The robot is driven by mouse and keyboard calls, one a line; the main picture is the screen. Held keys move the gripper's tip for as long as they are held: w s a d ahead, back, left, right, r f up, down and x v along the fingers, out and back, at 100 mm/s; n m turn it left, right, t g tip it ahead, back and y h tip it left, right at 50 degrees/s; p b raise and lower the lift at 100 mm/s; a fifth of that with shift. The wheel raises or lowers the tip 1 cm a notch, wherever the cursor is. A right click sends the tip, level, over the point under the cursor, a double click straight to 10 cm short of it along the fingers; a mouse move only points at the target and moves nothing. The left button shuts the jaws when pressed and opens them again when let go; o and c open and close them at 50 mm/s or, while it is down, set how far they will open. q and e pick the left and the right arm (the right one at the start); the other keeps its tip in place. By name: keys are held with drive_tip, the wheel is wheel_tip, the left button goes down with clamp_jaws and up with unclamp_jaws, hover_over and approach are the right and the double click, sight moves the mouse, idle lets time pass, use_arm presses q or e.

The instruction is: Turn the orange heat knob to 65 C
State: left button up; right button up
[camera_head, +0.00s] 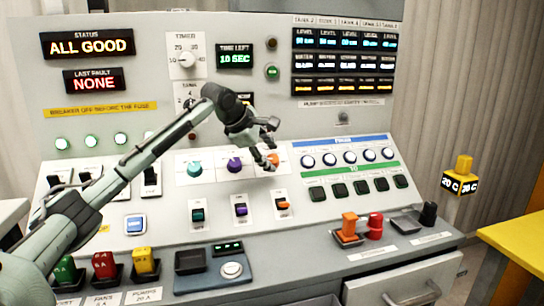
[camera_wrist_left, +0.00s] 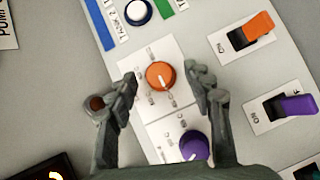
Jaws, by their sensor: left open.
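The orange heat knob (camera_wrist_left: 160,75) is round with a white pointer line and sits on a white plate with small scale labels too small to read. In the wrist view it lies between the two fingers of my left gripper (camera_wrist_left: 161,88), which is open and apart from it on both sides. In the head view the left gripper (camera_head: 270,143) is in front of the orange knob (camera_head: 273,160), hiding part of it. The purple knob (camera_wrist_left: 194,146) is beside the orange one, near the gripper's palm. My right gripper is not in view.
A teal knob (camera_head: 194,167) stands left of the purple knob. Below are rocker switches, including an orange one (camera_head: 283,205). A row of blue-ringed white knobs (camera_head: 350,157) lies to the right. A yellow block labelled 20 C (camera_head: 460,178) shows at the right.

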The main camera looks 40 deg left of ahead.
use_arm(q)
drive_tip(key=shift+x, duration=0.9)
drive_tip(key=c, duration=1.2)
drive_tip(key=shift+o, duration=0.2)
